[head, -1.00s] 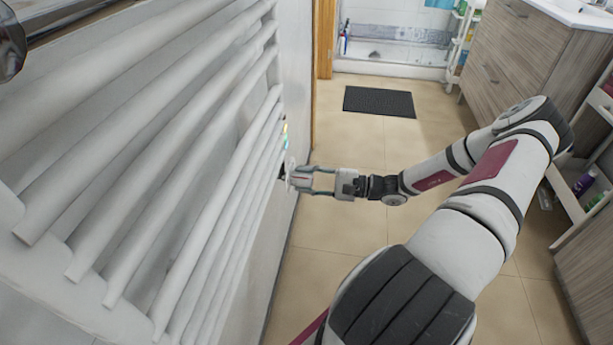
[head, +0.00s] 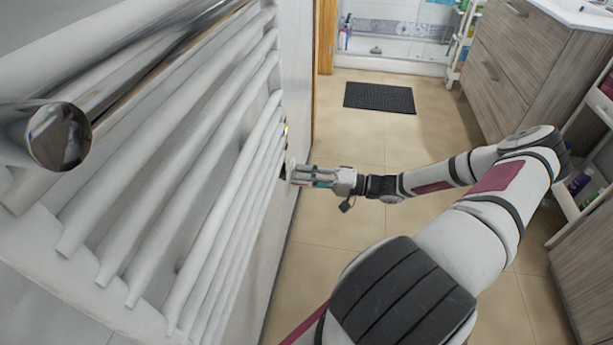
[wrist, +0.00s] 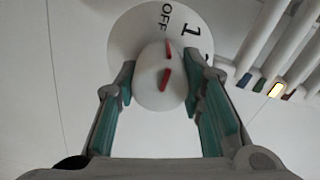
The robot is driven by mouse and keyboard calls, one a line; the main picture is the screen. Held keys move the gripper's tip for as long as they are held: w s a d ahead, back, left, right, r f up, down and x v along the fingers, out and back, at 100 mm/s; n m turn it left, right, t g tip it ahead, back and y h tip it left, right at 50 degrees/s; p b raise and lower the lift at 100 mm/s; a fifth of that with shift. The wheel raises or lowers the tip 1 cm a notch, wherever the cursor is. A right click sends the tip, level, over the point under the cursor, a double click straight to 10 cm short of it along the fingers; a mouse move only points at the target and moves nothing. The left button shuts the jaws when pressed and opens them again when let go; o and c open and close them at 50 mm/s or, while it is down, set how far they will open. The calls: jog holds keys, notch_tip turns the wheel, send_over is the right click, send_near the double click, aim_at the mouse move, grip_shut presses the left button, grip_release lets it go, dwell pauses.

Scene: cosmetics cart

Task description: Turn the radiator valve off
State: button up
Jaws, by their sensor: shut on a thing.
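The white radiator valve knob (wrist: 150,88) is in the middle of the wrist view, with red marks on it. Behind it is a round white dial (wrist: 128,32) printed with OFF and 1. The red marks point up in the picture, roughly toward OFF. My gripper (wrist: 161,80) has one teal-padded finger on each side of the knob and is shut on it. In the head view my gripper (head: 292,176) is at the radiator's far lower corner and hides the knob.
The white radiator (head: 205,150) with its rails fills the left of the head view. A chrome bar (head: 130,62) crosses the upper left. A dark mat (head: 379,97) lies on the tiled floor. A wooden cabinet (head: 525,60) and shelves stand at right.

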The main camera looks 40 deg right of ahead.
jog(key=shift+n, duration=1.1)
jog(key=o, duration=1.1)
jog(key=shift+o, duration=0.2)
jog(key=v, duration=1.2)
jog(key=shift+s, duration=0.1)
